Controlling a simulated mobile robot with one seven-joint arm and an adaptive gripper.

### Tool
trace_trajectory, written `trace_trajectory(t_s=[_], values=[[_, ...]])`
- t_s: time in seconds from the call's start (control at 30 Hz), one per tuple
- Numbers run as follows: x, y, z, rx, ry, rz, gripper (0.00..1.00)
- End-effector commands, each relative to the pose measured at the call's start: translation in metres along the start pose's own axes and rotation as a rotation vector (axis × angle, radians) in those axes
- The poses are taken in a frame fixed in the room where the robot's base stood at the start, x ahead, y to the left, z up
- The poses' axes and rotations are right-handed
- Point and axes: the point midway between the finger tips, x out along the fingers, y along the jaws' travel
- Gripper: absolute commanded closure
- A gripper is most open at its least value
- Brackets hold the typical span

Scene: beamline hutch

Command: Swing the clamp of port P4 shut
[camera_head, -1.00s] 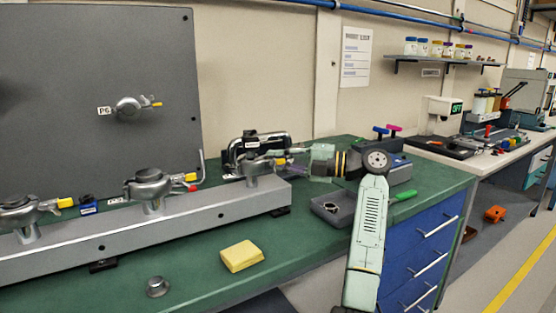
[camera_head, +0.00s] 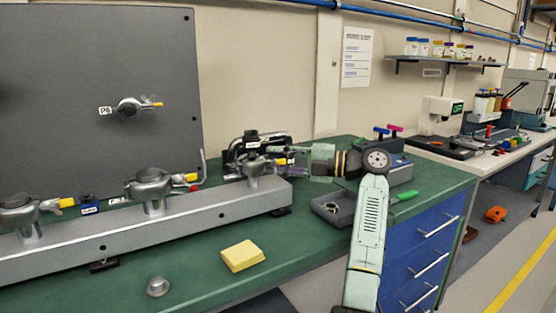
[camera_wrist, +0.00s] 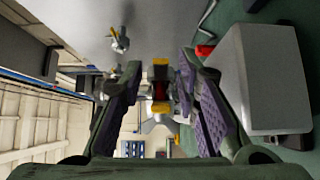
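A row of grey clamps stands on a long metal rail (camera_head: 200,217). The right-hand clamp (camera_head: 254,165) has a yellow-tipped handle (camera_head: 281,162). The middle clamp (camera_head: 152,187) has a yellow-tipped handle and a red-tipped part. The rail labels are too small to read, so I cannot tell which clamp is P4. My gripper (camera_head: 297,160) is beside the right-hand clamp's handle end. In the wrist view my gripper (camera_wrist: 160,103) is open, with purple pads apart. A yellow tip (camera_wrist: 160,62) and a red part show between the fingers; contact cannot be told.
A dark panel (camera_head: 80,60) behind the rail carries clamp P6 (camera_head: 135,107). A yellow block (camera_head: 242,256) and a grey knob (camera_head: 158,286) lie on the green bench. A grey tray (camera_head: 335,210) lies below my wrist.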

Motion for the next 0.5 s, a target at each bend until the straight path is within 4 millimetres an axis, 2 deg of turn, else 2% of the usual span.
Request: trace_trajectory(t_s=[0.33, 0.5], values=[[-0.002, -0.001, 0.001, 0.001, -0.002, 0.000, 0.67], [-0.022, 0.000, 0.001, 0.001, -0.004, 0.001, 0.67]])
